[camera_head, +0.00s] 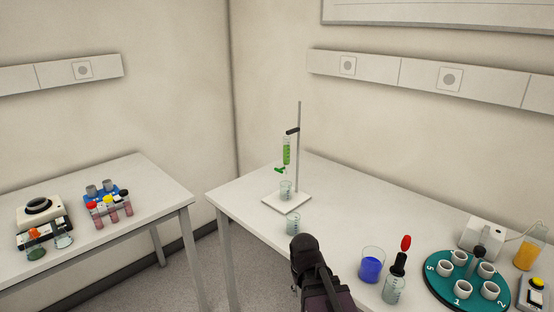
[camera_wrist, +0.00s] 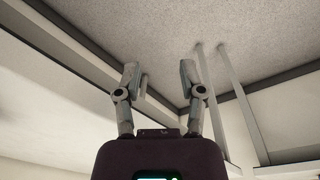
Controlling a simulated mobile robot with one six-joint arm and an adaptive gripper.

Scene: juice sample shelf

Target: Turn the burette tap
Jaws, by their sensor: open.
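The burette (camera_head: 287,151) holds green liquid and is clamped upright on a stand (camera_head: 298,140) with a white base, near the back left of the right-hand table. Its green tap (camera_head: 280,170) is at the lower end, above a small glass beaker (camera_head: 286,189) on the base. My gripper (camera_wrist: 158,78) is open and empty in the wrist view, with only floor and table edges around it. In the head view my arm rises at the bottom centre, in front of the stand and apart from it; the fingertips are not clear there.
Another glass beaker (camera_head: 293,223) stands just in front of the stand base. A beaker of blue liquid (camera_head: 371,265), a red-topped dropper bottle (camera_head: 395,284) and a green round rack (camera_head: 467,298) stand to the right.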

